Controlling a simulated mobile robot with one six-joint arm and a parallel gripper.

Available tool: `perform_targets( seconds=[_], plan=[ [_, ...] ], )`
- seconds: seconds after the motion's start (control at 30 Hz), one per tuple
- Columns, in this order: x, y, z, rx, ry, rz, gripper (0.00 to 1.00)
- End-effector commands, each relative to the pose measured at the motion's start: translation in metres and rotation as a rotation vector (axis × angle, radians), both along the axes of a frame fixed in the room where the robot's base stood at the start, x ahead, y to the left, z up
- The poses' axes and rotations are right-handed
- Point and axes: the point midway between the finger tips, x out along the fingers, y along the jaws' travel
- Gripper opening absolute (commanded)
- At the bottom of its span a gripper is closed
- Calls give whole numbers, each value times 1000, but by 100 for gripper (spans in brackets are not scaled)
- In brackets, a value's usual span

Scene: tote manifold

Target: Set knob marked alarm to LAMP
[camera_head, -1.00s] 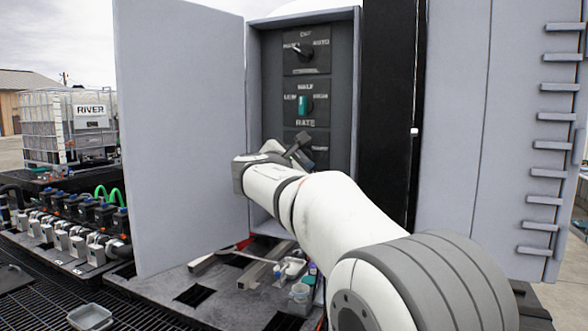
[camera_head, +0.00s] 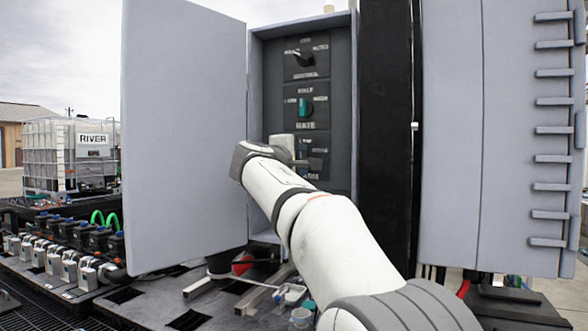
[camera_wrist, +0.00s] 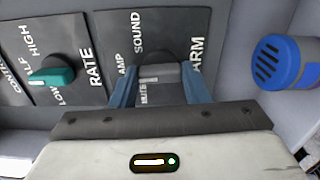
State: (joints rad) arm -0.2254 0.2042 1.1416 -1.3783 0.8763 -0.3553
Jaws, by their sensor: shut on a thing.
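The alarm panel (camera_wrist: 172,45) shows in the wrist view with SOUND, MUTE and partly hidden LAMP and ALARM lettering. My gripper (camera_wrist: 160,86) is shut on the grey alarm knob (camera_wrist: 165,74), one blue-grey finger on each side. A pale mark shows at the knob's left end, near the LAMP and MUTE lettering; I cannot tell exactly which it points to. In the head view my gripper (camera_head: 303,153) is at the lowest panel of the open cabinet (camera_head: 256,90), and the knob is hidden there.
The teal RATE knob (camera_wrist: 57,75) sits beside the alarm panel, and above it in the head view. A black knob (camera_head: 305,59) is higher up. A blue round fitting (camera_wrist: 285,62) is at right in the wrist view. The cabinet's open door (camera_head: 185,130) stands left of my arm.

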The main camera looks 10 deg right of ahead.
Motion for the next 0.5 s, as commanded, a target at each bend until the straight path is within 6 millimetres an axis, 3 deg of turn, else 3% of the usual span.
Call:
perform_targets(
  seconds=[0.5],
  plan=[
    [-1, -1, 5, 46, -44, 0, 19]
  ],
)
